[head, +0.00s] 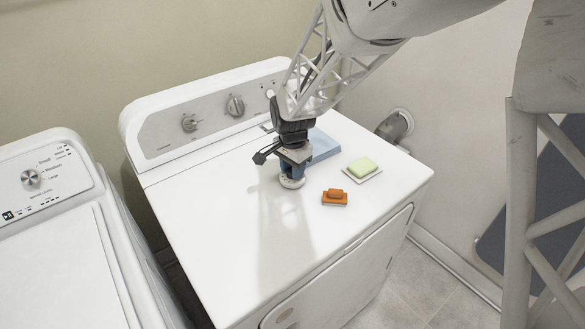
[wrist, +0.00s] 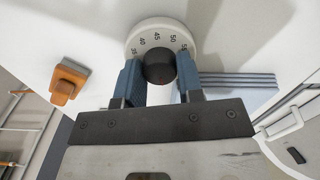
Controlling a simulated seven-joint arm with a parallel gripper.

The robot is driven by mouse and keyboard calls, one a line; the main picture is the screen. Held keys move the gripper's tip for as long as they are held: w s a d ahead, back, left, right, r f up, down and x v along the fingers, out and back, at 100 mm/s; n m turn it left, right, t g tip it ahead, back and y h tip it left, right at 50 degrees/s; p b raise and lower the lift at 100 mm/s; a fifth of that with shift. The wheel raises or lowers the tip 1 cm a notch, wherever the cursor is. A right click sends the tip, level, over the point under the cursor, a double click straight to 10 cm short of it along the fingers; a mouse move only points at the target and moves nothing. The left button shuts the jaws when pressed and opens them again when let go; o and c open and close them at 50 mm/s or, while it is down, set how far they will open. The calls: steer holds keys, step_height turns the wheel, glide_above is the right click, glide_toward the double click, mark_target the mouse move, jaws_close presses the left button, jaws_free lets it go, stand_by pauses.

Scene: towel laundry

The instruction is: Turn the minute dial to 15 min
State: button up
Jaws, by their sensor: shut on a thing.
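The minute dial is a round white disc (head: 292,183) lying on top of the white dryer. In the wrist view the disc (wrist: 150,27) shows the black numbers 35, 40, 45, 50 and 55 along its visible rim. Its dark round knob (wrist: 159,66) sits between the two blue fingers of my gripper (wrist: 159,80), which is shut on it. In the head view my gripper (head: 293,168) points down over the dial. The rest of the numbers, including 15, and any pointer mark are hidden.
An orange brush-like block (head: 335,197) and a green soap on a white dish (head: 362,169) lie right of the dial. A folded blue towel (head: 325,146) lies behind. The dryer's control panel (head: 212,110) stands at the back. The top's left and front are clear.

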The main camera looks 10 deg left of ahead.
steer(key=shift+m, duration=0.5)
steer(key=o, duration=0.7)
steer(key=shift+c, duration=0.2)
steer(key=shift+r, duration=0.1)
steer(key=shift+r, duration=3.85)
